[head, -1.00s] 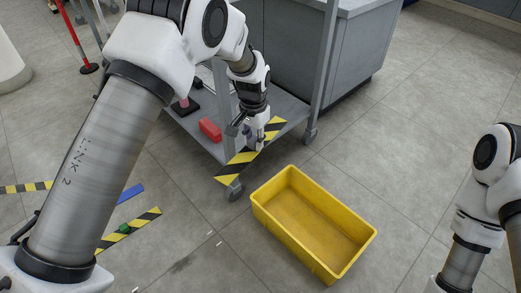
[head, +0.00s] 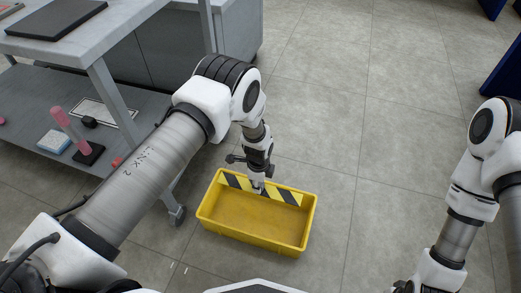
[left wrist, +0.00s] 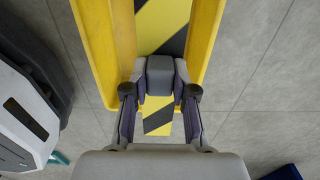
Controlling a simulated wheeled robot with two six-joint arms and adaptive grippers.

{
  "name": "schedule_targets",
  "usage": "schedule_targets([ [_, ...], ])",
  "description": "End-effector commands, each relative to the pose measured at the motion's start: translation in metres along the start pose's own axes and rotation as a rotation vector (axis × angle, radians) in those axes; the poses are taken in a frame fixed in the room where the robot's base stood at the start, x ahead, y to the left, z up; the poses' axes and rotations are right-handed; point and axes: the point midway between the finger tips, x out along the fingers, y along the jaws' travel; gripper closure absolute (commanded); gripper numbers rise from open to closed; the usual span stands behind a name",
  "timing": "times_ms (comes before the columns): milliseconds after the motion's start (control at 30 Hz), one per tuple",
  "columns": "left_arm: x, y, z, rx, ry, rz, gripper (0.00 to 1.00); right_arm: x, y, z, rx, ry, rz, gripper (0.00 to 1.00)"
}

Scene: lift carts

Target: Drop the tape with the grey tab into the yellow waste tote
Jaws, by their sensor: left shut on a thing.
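The tape (head: 284,196) is a flat yellow-and-black striped strip. My left gripper (head: 258,189) is shut on its grey tab (left wrist: 160,76), which shows between the fingers in the left wrist view. The yellow waste tote (head: 250,242) stands on the floor, its inside otherwise empty. The gripper and tape are over the far part of the tote in the head view. The striped strip (left wrist: 158,122) also shows below the fingers in the left wrist view. I cannot tell how high the tape is above the tote's bottom. My right gripper is out of the picture; only its arm shows.
A grey cart (head: 52,108) stands at the left, a wheel close to the tote's left end. Its lower shelf holds a pink-topped item (head: 66,122) and a blue-and-white box (head: 54,142). The floor right of the tote is clear.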

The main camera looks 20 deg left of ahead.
Motion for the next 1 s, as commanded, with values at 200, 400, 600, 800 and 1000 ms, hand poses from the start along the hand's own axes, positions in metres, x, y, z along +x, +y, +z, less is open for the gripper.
schedule_targets([
  [200,0.017,0.021,-0.002,0.001,0.000,-0.001,1.00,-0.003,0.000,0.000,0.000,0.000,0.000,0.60],
  [400,0.036,0.020,-0.002,0.000,0.000,-0.002,1.00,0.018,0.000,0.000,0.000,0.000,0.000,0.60],
  [600,0.063,0.020,-0.002,0.000,0.000,-0.002,1.00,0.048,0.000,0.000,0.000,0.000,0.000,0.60],
  [800,0.089,0.020,-0.002,0.000,0.000,-0.002,1.00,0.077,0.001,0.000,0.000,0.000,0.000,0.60],
  [1000,0.115,0.020,-0.002,-0.001,0.000,-0.002,1.00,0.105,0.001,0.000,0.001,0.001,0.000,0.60],
])
